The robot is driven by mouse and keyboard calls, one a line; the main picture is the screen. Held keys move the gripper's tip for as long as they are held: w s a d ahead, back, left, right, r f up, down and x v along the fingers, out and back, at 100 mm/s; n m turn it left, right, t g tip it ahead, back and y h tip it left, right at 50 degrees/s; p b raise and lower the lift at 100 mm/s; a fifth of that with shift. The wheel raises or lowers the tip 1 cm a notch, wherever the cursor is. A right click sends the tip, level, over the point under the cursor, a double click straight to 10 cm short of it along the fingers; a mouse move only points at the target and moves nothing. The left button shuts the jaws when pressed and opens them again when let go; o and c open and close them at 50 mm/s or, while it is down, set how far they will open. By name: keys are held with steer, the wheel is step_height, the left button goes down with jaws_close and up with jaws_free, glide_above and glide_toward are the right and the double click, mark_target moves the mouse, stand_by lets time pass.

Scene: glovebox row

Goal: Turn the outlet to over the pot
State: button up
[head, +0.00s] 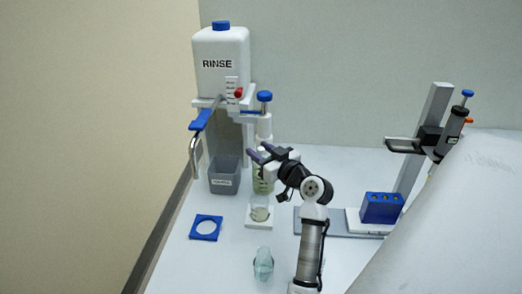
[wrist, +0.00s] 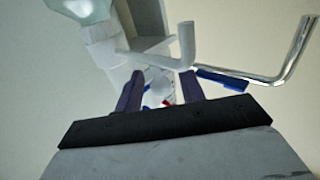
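The outlet is a bent metal pipe (head: 194,158) with a blue sleeve (head: 203,119), reaching out to the front left from the white RINSE tank (head: 219,62). Its open end hangs near the left rim of a grey square tub (head: 223,178). In the wrist view the pipe (wrist: 297,52) and its blue sleeve (wrist: 222,80) lie to the right of my fingers. My gripper (head: 260,151) is right of the outlet and apart from it; its fingers are spread with nothing held between them (wrist: 160,85). No label I can read says which vessel is the pot.
A glass beaker (head: 259,214) sits on a white plate in front of the tub. A bottle with pale contents (head: 262,182) is partly hidden by my gripper. A blue ring plate (head: 206,228), a clear flask (head: 263,263) and a blue block (head: 381,208) stand nearby.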

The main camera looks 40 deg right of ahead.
jaws_close()
